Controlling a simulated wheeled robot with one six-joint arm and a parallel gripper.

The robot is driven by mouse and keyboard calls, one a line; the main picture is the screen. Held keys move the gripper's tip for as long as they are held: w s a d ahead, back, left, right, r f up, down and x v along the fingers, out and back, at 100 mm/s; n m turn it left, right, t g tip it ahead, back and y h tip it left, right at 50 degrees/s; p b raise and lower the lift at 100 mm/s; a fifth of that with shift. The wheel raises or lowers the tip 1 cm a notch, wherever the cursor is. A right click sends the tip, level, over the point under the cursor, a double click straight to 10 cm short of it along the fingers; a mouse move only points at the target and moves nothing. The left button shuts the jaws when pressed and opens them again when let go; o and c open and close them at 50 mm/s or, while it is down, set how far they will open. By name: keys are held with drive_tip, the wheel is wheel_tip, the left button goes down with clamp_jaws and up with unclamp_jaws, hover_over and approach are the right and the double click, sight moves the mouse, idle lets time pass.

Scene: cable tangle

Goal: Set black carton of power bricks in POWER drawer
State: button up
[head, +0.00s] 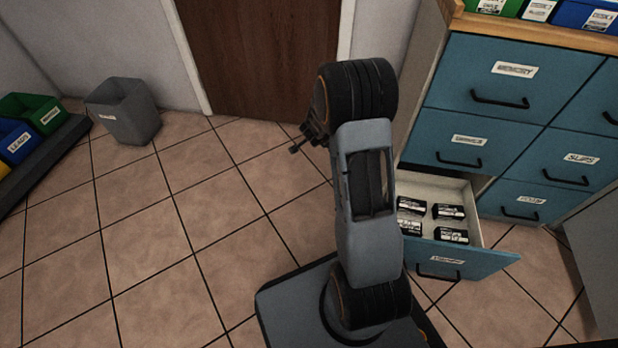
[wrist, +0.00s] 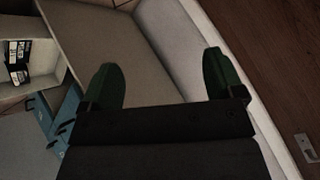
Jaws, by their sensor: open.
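In the head view an open drawer (head: 480,207) at the bottom of the blue cabinet holds several black cartons (head: 449,211) with white print. The drawer's own front label is too blurred to read. A closed drawer (head: 505,208) to its right has a label that looks like POWER, though it is small. My gripper (head: 294,149) is left of the cabinet, raised above the floor in front of the door. In the wrist view its two green fingers (wrist: 160,82) stand wide apart with nothing between them.
Other closed drawers include one labelled MEMORY (head: 510,85). Colored bins (head: 570,12) stand on the cabinet top. A grey bin (head: 125,110) is near the left wall, beside a low rack with bins (head: 32,130). The tiled floor (head: 150,240) on the left is clear.

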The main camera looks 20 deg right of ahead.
drive_tip(key=s+a+r+n+t+y, duration=0.1)
drive_tip(key=s+a+r+n+y, duration=0.2)
drive_tip(key=a+r+n+y, duration=0.5)
drive_tip(key=s+a+r+n+g+h, duration=0.1)
drive_tip(key=s+a+r+n+g, duration=0.1)
drive_tip(key=s, duration=0.5)
drive_tip(key=s+a+r+n+g+h, duration=0.1)
drive_tip(key=s+a, duration=0.3)
drive_tip(key=s, duration=0.4)
drive_tip(key=s+a+r+n+g, duration=0.2)
drive_tip(key=s+a+r+n, duration=0.1)
drive_tip(key=s, duration=0.5)
drive_tip(key=shift+r+n+g+h, duration=0.3)
drive_tip(key=shift+r+n+h, duration=0.1)
